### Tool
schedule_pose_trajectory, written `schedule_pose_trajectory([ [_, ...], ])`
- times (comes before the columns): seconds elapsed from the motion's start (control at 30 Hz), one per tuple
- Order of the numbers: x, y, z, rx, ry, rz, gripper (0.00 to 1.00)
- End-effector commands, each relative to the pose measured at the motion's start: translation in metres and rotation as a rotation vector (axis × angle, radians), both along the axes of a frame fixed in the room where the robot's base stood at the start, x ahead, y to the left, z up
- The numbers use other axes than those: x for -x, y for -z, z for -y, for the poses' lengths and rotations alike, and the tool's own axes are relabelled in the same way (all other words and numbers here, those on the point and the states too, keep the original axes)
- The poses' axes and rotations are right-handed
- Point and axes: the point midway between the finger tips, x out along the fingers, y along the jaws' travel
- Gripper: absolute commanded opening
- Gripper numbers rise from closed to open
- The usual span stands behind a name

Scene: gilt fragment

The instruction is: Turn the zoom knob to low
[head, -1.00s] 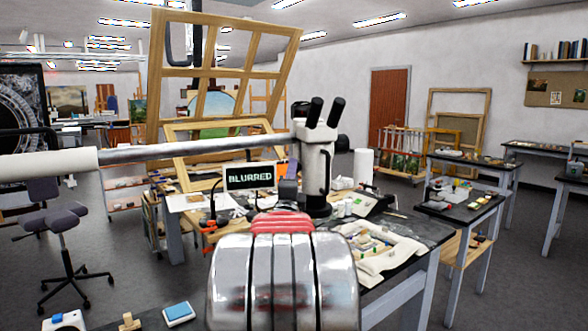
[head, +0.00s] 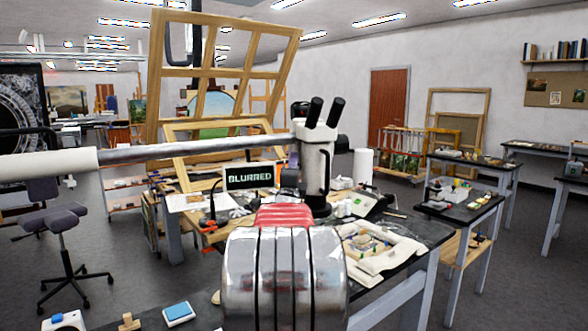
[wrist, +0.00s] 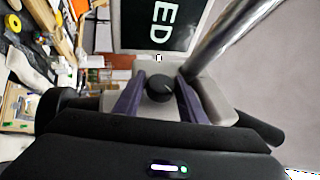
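My gripper (wrist: 160,80) is open, with one purple finger on each side of the knob and a narrow gap visible on both sides. I cannot read the knob's setting. A small screen (head: 250,177) beside the microscope reads "BLURRED". In the head view, my arm hides most of the gripper and the knob is not visible.
The metal boom (head: 200,149) crosses left of the microscope. A white padded tray (head: 382,248) with fragments lies to the right on the bench, near a paper roll (head: 363,167). A wooden frame (head: 215,85) stands behind.

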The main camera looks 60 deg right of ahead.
Motion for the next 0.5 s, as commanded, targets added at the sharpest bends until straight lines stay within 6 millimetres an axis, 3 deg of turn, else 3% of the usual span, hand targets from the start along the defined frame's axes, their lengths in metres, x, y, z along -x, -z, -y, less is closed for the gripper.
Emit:
schedule_pose_trajectory([
  [0.37, -0.0003, 0.0002, -0.0003, 0.000, 0.000, 0.000, 0.10],
  [0.5, -0.0003, 0.0001, -0.0003, -0.002, -0.001, -0.002, 0.08],
])
